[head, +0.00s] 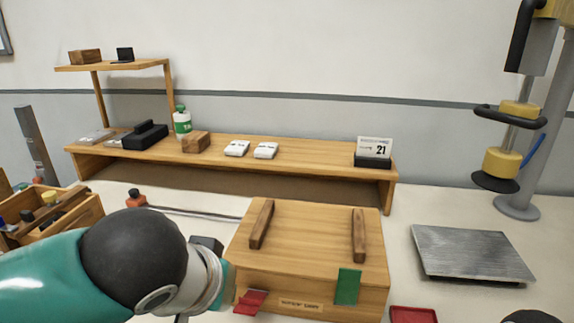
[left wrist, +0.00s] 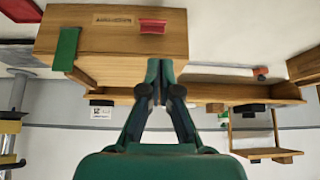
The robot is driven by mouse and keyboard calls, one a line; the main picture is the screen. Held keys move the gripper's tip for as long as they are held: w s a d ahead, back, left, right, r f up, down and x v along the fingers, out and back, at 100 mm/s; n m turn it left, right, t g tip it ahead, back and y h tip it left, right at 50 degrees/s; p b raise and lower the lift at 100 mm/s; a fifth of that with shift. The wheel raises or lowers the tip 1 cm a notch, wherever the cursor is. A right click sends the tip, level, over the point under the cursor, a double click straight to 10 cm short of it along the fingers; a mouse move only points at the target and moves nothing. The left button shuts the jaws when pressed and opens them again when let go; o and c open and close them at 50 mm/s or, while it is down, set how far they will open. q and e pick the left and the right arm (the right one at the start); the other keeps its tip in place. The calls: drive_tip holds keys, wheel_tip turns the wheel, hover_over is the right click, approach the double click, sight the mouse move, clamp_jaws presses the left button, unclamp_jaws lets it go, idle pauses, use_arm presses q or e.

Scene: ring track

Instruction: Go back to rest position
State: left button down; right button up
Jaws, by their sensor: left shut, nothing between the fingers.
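My left arm (head: 100,270), teal with a black joint, comes in from the left in the head view and ends beside the left side of a wooden box (head: 300,235). In the left wrist view my left gripper (left wrist: 160,68) is shut and empty. Its fingertips show in front of the box (left wrist: 110,62); I cannot tell whether they touch it. The box has two dark wooden bars on top, a red piece (head: 250,302) and a green piece (head: 347,286) at its front. My right gripper is not in view.
A wooden shelf (head: 290,152) behind the box carries a bottle (head: 182,123), a wooden block, white items and a calendar (head: 374,150). A metal plate (head: 472,253) lies at right near a stand (head: 517,205). A tool crate (head: 85,218) is at left. A red tray (head: 413,315) sits in front.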

use_arm(q)
drive_tip(key=w+a+f+n+g+y+p, duration=0.1)
drive_tip(key=a+f+g+p, duration=0.2)
drive_tip(key=f, duration=0.6)
drive_tip(key=a+f+n+g+y+p, duration=0.15)
drive_tip(key=a+f+g, duration=0.25)
drive_tip(key=f, duration=0.4)
drive_tip(key=s+d+f+n+g+h+p, duration=0.1)
drive_tip(key=s+d+f+g+h+p, duration=0.15)
drive_tip(key=s+f, duration=0.65)
drive_tip(key=s+d+f+n+g+h+p, duration=0.1)
drive_tip(key=s+d+f+h+p, duration=0.25)
drive_tip(key=s+f, duration=0.55)
drive_tip(key=w+f+m+t, duration=0.1)
drive_tip(key=w+f+t, duration=0.3)
drive_tip(key=w, duration=0.3)
drive_tip(key=shift+a+f+b, duration=0.15)
drive_tip(key=shift+a+b, duration=0.05)
drive_tip(key=shift+b, duration=0.2)
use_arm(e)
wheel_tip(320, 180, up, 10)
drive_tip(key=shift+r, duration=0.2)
use_arm(q)
drive_tip(key=shift+m, duration=0.25)
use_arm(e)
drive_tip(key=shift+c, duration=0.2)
